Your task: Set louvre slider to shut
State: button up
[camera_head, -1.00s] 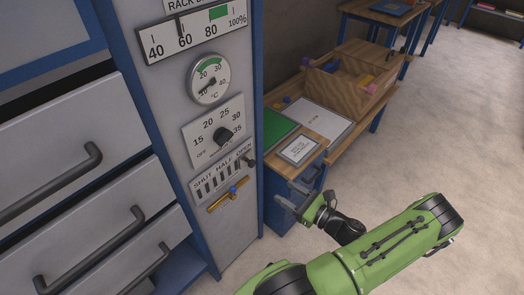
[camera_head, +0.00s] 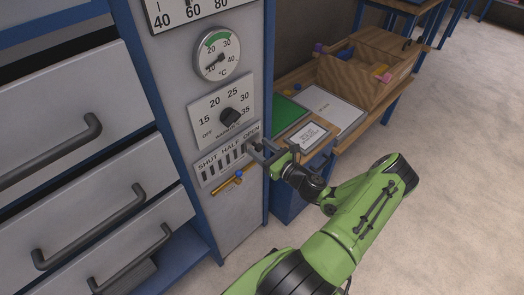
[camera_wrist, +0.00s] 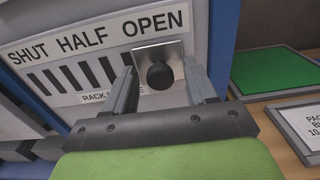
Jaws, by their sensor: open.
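The louvre slider's dark round knob (camera_wrist: 159,75) sits on a small metal plate at the OPEN end of the louvre panel (camera_wrist: 75,62), right of the dark slots. The panel is labelled SHUT, HALF, OPEN from left to right, and it also shows in the head view (camera_head: 226,158). My gripper (camera_wrist: 163,82) is open, with one finger on each side of the knob in the wrist view. Whether either finger touches the knob cannot be told. In the head view my gripper (camera_head: 262,151) is at the panel's right end and largely hides the knob.
Above the panel are a rotary dial (camera_head: 229,116) and a round thermometer (camera_head: 217,56). Drawer handles (camera_head: 92,227) jut out at left. A bench with a wooden crate (camera_head: 350,77) stands at right.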

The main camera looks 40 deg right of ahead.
grip_shut()
dwell(0.3)
